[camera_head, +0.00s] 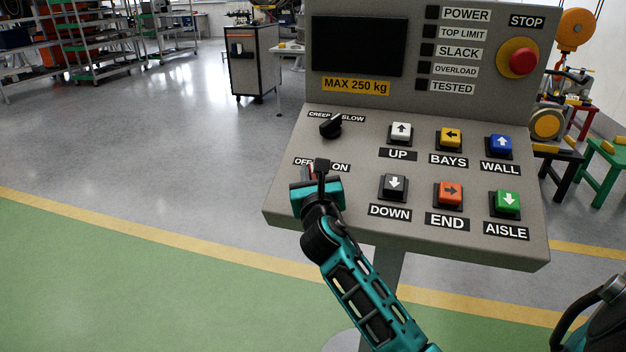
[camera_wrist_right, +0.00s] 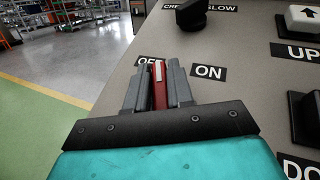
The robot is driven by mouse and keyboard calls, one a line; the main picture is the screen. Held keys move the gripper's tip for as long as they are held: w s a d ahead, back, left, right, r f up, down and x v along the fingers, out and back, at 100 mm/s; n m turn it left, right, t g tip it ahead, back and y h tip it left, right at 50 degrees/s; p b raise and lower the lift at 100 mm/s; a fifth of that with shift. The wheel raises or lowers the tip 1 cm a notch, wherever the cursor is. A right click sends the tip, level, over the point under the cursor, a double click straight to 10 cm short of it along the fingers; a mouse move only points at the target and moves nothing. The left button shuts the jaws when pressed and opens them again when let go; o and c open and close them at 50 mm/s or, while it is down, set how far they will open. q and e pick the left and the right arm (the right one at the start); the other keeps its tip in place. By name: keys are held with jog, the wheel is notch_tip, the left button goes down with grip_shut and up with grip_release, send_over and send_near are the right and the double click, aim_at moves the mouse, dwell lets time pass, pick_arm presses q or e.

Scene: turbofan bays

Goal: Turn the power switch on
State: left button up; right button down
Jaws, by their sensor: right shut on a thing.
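The power switch is a red handle with a white mark (camera_wrist_right: 159,88) on the sloping control panel (camera_head: 285,205), just below the OFF and ON labels. In the right wrist view the mark lies at its top end, beside the OFF label (camera_wrist_right: 147,61); the ON label (camera_wrist_right: 208,72) is to the right. My right gripper (camera_head: 319,173) is at the switch, its grey fingers shut on the red handle from both sides. In the head view the gripper hides most of the switch. The square beside POWER (camera_head: 432,12) is dark. My left gripper is out of view.
A black CREEP/SLOW knob (camera_head: 330,126) sits just above the switch. The UP (camera_head: 401,132) and DOWN (camera_head: 394,187) buttons are to the right, with more coloured buttons beyond. A red STOP button (camera_head: 522,62) is at upper right. Open floor lies left of the panel.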

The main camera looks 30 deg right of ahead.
jog(key=m+g+h+b, duration=0.2)
jog(key=m+g+h, duration=0.1)
jog(key=m+h, duration=0.2)
jog(key=shift+f, duration=0.15)
jog(key=shift+m+g+h+b, duration=0.35)
jog(key=shift+m+g+h, duration=0.45)
jog(key=shift+m+g, duration=0.35)
jog(key=shift+m+g+h, duration=0.6)
jog(key=shift+m+g, duration=0.45)
jog(key=shift+m, duration=0.2)
jog(key=m+g+h+b, duration=0.1)
jog(key=m+g, duration=0.4)
jog(key=g, duration=0.1)
jog(key=shift+s, duration=0.1)
jog(key=shift+d+m+g, duration=0.1)
jog(key=shift+m+g, duration=0.2)
jog(key=shift+m, duration=0.1)
jog(key=c, duration=1.1)
grip_release()
